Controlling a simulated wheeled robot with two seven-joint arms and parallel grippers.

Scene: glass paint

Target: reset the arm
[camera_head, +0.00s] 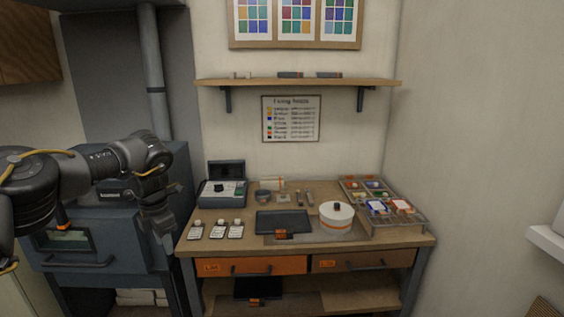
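My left gripper (168,242) hangs pointing down at the left of the view, at the end of my dark arm. It is left of the wooden workbench (330,254) and in front of the grey-blue furnace-like cabinet (100,262). Nothing is seen held in it. The fingers are small and dark, so their opening cannot be made out. My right arm and gripper are not in view.
On the bench stand a scale-like device (222,192), several small labelled pieces (218,231), a dark flat tray (283,222), a white lidded pot (337,220) and a sorting rack (418,222). A shelf (300,82) hangs above. Floor room right of the bench looks clear.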

